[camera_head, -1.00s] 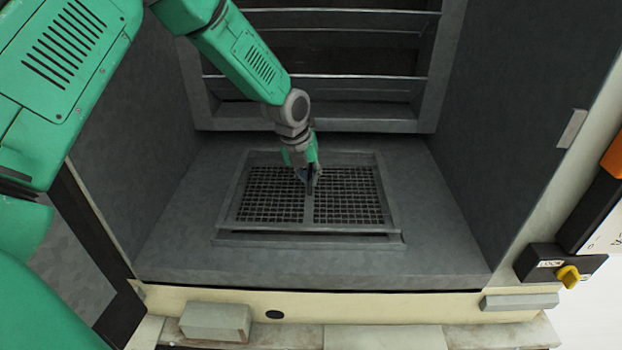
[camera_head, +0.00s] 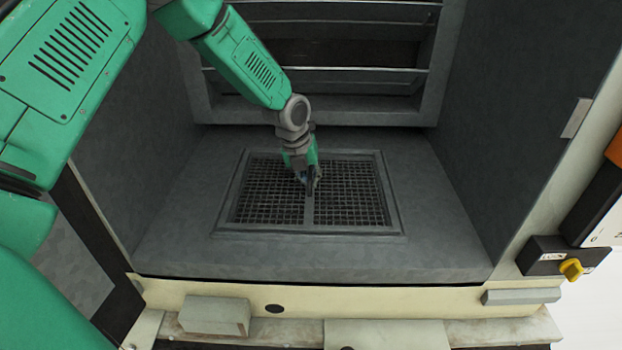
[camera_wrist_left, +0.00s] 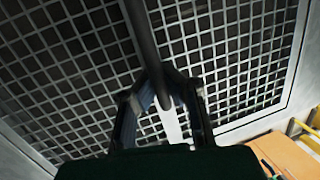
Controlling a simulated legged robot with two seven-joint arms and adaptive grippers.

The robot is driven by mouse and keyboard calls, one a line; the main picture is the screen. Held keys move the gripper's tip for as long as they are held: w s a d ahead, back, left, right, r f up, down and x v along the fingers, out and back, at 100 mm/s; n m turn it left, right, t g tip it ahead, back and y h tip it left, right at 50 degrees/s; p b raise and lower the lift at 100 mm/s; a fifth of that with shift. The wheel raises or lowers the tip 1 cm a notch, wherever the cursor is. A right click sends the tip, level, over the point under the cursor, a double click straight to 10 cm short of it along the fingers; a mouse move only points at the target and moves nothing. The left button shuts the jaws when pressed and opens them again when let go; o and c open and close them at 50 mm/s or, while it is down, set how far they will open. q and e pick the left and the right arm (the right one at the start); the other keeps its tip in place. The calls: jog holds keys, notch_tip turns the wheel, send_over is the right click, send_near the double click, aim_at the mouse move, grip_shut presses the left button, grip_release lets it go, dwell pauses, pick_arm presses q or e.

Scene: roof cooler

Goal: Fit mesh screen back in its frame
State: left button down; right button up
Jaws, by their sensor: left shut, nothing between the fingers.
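The mesh screen (camera_head: 349,195) is a dark rectangular grid with a light centre bar. It lies flat on the floor of the grey housing, inside its rectangular frame (camera_head: 300,237), with an even border around it. My left gripper (camera_head: 311,190) is over the middle of the screen, at the centre bar, pointing down. In the left wrist view, its fingers (camera_wrist_left: 163,88) close in around the bar's line, with the mesh (camera_wrist_left: 235,50) on both sides. It is shut with nothing held. Whether the fingertips touch the bar cannot be told. My right gripper is out of view.
Grey side walls (camera_head: 500,150) stand left and right of the screen. A shelf-like back opening with metal rods (camera_head: 330,71) is behind it. A cream front ledge (camera_head: 380,304) runs along the front. A yellow knob (camera_head: 570,269) is at the right. The floor around the frame is clear.

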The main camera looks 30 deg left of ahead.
pick_arm(q)
jog(key=shift+f, duration=0.15)
dwell(0.6)
jog(key=c, duration=1.1)
grip_release()
jog(key=shift+f, duration=0.1)
jog(key=shift+r+p, duration=3.15)
jog(key=shift+r, duration=0.75)
jog(key=shift+r+p, duration=0.6)
jog(key=shift+r, duration=0.55)
